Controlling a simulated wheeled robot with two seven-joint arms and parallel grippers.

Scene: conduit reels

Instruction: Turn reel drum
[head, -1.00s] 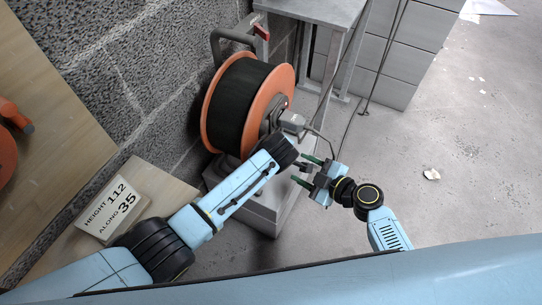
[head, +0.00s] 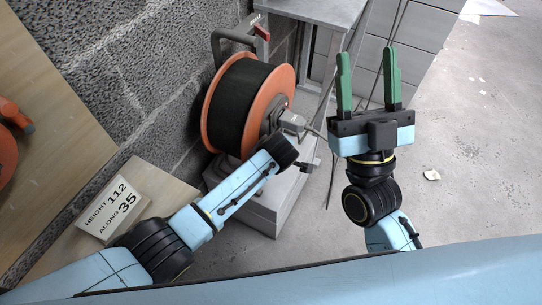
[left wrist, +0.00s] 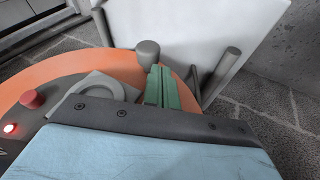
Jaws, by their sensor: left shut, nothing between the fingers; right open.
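The reel drum (head: 276,92) has orange flanges with black conduit wound between them, and stands on a grey base by the block wall. In the left wrist view its orange flange (left wrist: 65,67) is close, with a grey knob (left wrist: 148,53) standing out from it. My left gripper (left wrist: 162,80) has its green fingers shut and empty, right beside the knob; I cannot tell whether they touch it. In the head view the left arm's end hides most of that gripper. My right gripper (head: 367,70) is open and empty, fingers pointing up the picture, right of the reel and apart from it.
A grey metal table (head: 318,12) stands behind the reel. A sign reading HEIGHT 112 ALONG 35 (head: 114,204) lies on a board at left. The left wrist view shows a red button (left wrist: 33,98) and a lit red lamp (left wrist: 10,128). The floor at right is largely clear.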

